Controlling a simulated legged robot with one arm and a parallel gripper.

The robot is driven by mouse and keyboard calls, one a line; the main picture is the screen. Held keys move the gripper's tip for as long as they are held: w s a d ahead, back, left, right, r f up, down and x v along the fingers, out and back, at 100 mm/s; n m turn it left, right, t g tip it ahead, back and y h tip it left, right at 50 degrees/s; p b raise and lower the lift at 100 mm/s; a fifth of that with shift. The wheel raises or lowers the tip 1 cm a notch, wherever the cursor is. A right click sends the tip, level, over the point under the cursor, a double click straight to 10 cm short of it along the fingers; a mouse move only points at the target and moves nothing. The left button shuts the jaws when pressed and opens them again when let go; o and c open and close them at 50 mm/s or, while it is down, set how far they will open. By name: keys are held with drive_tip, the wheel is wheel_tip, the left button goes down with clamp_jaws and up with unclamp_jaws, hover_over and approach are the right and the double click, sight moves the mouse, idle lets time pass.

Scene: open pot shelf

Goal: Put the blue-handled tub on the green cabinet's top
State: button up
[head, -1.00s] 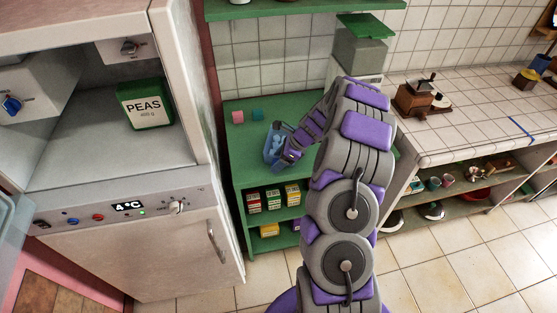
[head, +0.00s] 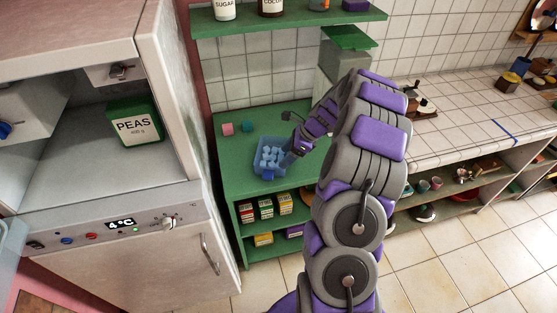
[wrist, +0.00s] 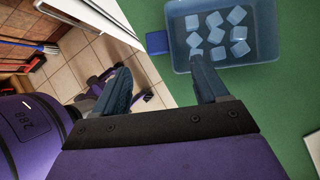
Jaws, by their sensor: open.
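The blue-handled tub (head: 256,160) is a translucent blue box with several pale blue cubes in it. It sits level on the green cabinet's top (head: 232,155), near the front edge. In the wrist view the tub (wrist: 258,50) is at the top right, with its blue handle (wrist: 156,42) sticking out on its left side over the green top. My gripper (wrist: 160,82) is open, its fingers apart with nothing between them. Its right fingertip overlaps the tub's near rim in the picture; I cannot tell whether they touch. In the head view my gripper (head: 292,148) is just right of the tub.
Small boxes (head: 266,208) fill the shelf below. A fridge (head: 160,60) stands left, a tiled counter (head: 455,125) right. A green shelf (head: 290,18) with jars hangs above.

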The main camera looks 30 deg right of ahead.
drive_tip(key=s+a+r+n+g, duration=0.1)
drive_tip(key=s+a+r+n, duration=0.4)
drive_tip(key=a, duration=0.2)
drive_tip(key=s+a+r+n+g+h, duration=0.1)
drive_tip(key=s+a+r+n, duration=0.35)
drive_tip(key=a, duration=0.25)
drive_tip(key=s+a+r+n+g, duration=0.2)
drive_tip(key=s+a+r+n, duration=0.25)
drive_tip(key=a, duration=0.25)
drive_tip(key=s+a+r+n+h, duration=0.1)
drive_tip(key=s+n+h, duration=0.1)
drive_tip(key=s+n, duration=0.4)
drive_tip(key=s+a+r+n+g+h, duration=0.1)
drive_tip(key=s+n, duration=0.4)
drive_tip(key=s, duration=1.2)
drive_tip(key=shift+a+r+n+h, duration=0.2)
drive_tip(key=shift+a+n+h, duration=0.2)
drive_tip(key=shift+h, duration=0.4)
drive_tip(key=shift+a, duration=0.1)
